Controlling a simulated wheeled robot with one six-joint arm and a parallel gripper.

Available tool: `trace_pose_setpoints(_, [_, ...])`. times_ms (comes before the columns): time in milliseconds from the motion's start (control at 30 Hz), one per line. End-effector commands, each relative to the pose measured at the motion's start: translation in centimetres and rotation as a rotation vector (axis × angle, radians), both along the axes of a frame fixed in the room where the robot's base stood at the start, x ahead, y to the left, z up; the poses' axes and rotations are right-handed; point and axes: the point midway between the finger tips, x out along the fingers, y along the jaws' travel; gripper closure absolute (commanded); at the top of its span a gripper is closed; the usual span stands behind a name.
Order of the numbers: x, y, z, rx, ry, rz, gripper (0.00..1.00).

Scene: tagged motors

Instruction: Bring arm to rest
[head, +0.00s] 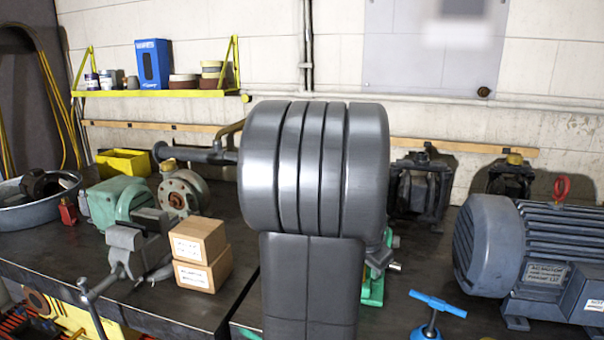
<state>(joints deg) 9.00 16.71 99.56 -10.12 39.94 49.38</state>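My arm (314,180) rises in the middle of the head view as a thick grey link topped by a wide ribbed joint. My gripper is not in view. A large blue-grey motor (487,248) with a label plate lies on the right of the bench. A green motor (118,202) with a round flange sits at the left. A green part (373,288) is mostly hidden behind my arm.
Two stacked cardboard boxes (202,252) and a grey vise (140,240) stand left of my arm. A blue-handled tool (432,308) is at the front right. Dark machines (420,190) stand by the wall. A yellow shelf (160,93) hangs above.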

Motion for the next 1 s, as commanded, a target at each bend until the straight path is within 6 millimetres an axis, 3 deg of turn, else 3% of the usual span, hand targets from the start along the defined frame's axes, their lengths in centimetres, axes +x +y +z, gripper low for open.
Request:
trace_pose_setpoints(400, [-0.20, -0.06, -0.05, -0.001, 0.001, -0.159, 0.68])
trace_pose_setpoints(1000, [-0.52, 0.22, 0.09, 0.000, 0.008, -0.167, 0.68])
